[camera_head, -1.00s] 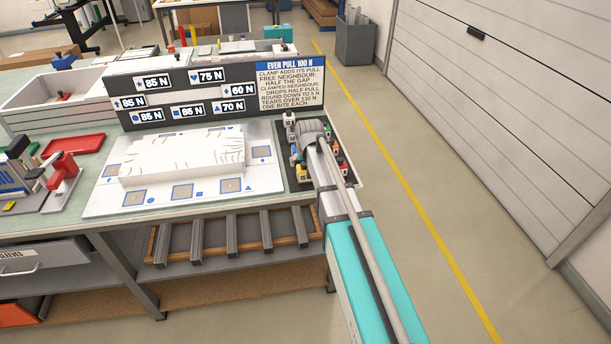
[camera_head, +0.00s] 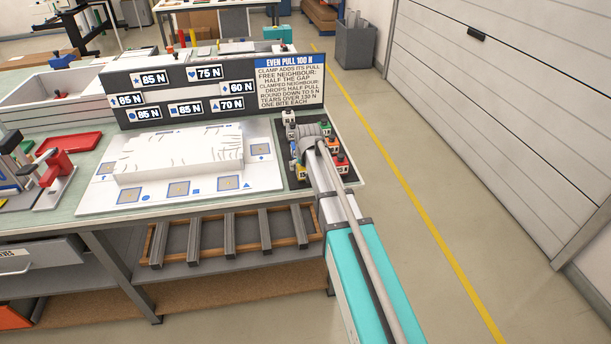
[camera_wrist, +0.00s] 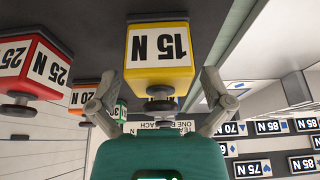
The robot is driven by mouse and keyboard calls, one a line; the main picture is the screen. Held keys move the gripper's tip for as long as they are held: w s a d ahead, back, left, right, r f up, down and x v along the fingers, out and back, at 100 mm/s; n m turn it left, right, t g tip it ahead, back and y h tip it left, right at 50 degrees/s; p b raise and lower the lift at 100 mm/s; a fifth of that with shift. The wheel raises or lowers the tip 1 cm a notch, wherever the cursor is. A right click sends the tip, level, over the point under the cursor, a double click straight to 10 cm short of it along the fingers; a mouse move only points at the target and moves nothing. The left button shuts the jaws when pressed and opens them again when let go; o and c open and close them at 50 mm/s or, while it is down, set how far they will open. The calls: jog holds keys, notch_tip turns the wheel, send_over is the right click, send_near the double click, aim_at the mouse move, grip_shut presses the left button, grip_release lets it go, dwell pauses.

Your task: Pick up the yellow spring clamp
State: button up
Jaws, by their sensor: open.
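The yellow spring clamp (camera_wrist: 160,45) is a yellow block with a white "15 N" face, upside down in the wrist view. It has a dark round pad at its near end. My gripper (camera_wrist: 159,82) is open, with one grey finger on each side of the clamp's near end. The fingers look apart from it, and nothing is held. In the head view, a bit of the yellow clamp (camera_head: 301,173) shows at the left of my arm. My arm hides the gripper's fingertips there.
A red "25 N" clamp (camera_wrist: 28,68) and an orange "20 N" clamp (camera_wrist: 80,97) stand close by on the dark mat (camera_head: 352,181). The white workpiece (camera_head: 180,160) lies left of the mat. The board of force labels (camera_head: 215,90) stands behind.

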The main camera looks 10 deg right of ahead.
jog(key=shift+w+f, duration=0.1)
jog(key=shift+f, duration=0.15)
dwell(0.4)
jog(key=c, duration=1.3)
jog(key=shift+o, duration=0.2)
jog(key=shift+r, duration=0.25)
jog(key=shift+r+p, duration=0.75)
jog(key=shift+p, duration=0.15)
jog(key=s+d+r+p, duration=0.8)
jog(key=s+r+p, duration=0.3)
jog(key=shift+d, duration=0.4)
